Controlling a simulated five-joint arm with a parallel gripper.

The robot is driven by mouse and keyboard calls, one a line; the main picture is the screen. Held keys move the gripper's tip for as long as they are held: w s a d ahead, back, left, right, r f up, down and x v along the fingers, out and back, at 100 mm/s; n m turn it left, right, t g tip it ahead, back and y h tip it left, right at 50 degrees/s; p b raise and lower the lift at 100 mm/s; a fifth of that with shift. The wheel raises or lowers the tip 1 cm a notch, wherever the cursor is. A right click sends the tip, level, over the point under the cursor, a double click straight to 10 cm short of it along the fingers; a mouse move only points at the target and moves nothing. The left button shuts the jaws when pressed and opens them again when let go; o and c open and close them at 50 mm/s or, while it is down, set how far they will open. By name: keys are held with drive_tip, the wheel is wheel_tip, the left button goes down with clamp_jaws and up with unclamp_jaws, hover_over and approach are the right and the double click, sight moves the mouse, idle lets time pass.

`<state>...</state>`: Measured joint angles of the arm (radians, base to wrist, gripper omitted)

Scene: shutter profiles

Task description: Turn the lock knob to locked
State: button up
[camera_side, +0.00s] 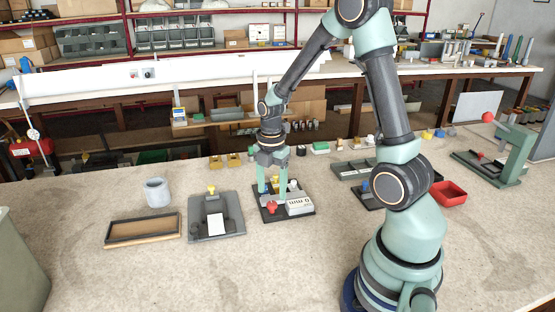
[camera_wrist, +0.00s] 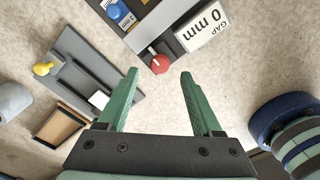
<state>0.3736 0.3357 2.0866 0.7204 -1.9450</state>
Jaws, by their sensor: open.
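A red knob (camera_side: 271,206) with a white mark sits on the front edge of a dark fixture (camera_side: 268,216). The same knob shows in the wrist view (camera_wrist: 160,64), just beyond and between my fingertips. A white display reading "GAP 0 mm" (camera_wrist: 206,27) sits beside it on the fixture; it also shows in the side view (camera_side: 299,206). My gripper (camera_side: 273,192) points down over the fixture with its two green fingers apart. In the wrist view my gripper (camera_wrist: 159,73) is open and empty. Whether the fingertips touch the knob cannot be told.
Left of the fixture lies a grey plate with a yellow knob (camera_side: 212,188), then a wooden-edged tray (camera_side: 143,229) and a grey cup (camera_side: 157,192). A red bin (camera_side: 449,193) and a green press (camera_side: 505,150) stand to the right. The bench in front is clear.

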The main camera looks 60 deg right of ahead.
sight(272, 203)
drive_tip(key=shift+f, duration=2.05)
clamp_jaws()
